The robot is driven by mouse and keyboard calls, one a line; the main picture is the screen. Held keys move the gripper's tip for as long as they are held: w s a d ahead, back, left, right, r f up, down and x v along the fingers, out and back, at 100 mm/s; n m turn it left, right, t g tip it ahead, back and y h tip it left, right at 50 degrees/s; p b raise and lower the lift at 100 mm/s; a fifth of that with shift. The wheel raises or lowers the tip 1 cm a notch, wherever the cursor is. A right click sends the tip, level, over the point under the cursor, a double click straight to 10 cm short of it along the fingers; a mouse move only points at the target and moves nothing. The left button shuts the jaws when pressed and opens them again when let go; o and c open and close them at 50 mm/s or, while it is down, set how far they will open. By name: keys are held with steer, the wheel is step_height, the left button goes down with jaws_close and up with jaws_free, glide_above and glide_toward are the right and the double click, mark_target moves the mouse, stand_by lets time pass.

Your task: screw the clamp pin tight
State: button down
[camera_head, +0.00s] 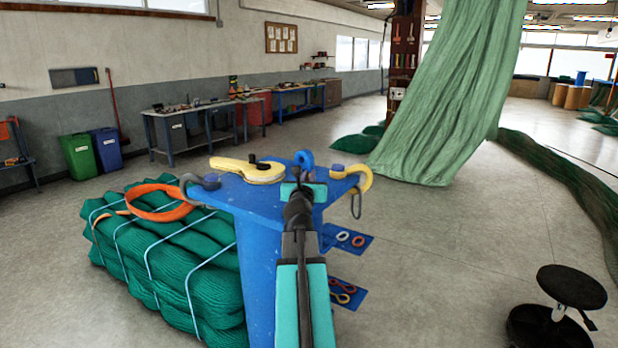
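A blue post (262,270) with a flat top plate stands in front of me. On the plate lies a yellow, rounded clamp-like piece (236,168) with a dark knob (253,159) on it. A blue ring-shaped piece (304,158) stands up at the plate's back edge. I cannot tell which of these is the clamp pin. My gripper (303,188), teal and black, is over the plate's right part, just in front of the blue ring. My wrist hides the space between its fingers, so I cannot see whether it holds anything.
A grey hook (198,182) and a yellow hook (361,183) flank the plate. Strapped green netting (185,265) with an orange band (165,203) lies left. Small blue shelves (346,240) jut right. A black stool (570,290) stands right; open floor lies between.

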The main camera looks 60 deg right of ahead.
steer(key=shift+w+f+m+g+h+b, duration=0.15)
steer(key=shift+m+g+h+b, duration=0.4)
steer(key=shift+b, duration=1.3)
steer(key=m+g+b, duration=0.2)
steer(key=g+b, duration=0.1)
steer(key=b, duration=0.1)
steer(key=shift+g+h, duration=0.25)
steer(key=shift+m+g, duration=0.25)
steer(key=shift+g, duration=0.05)
steer(key=shift+d+r+m+g+b, duration=0.1)
steer(key=shift+r+m+g+b, duration=0.1)
steer(key=shift+m+g+b, duration=1.3)
steer(key=m+g+p, duration=0.2)
steer(key=g, duration=0.2)
steer(key=shift+r+g, duration=0.15)
steer(key=shift+g, duration=0.25)
steer(key=m+g+y+p, duration=0.1)
steer(key=g, duration=0.1)
steer(key=m+g+y+p, duration=0.1)
steer(key=m+g, duration=0.1)
steer(key=shift+g+y+p, duration=0.3)
steer(key=shift+g+y, duration=0.1)
steer(key=m+g+y+p, duration=0.3)
steer(key=m+g+y, duration=0.1)
steer(key=shift+m+g+y+p, duration=0.7)
steer(key=shift+y+p, duration=0.1)
steer(key=shift+y, duration=0.1)
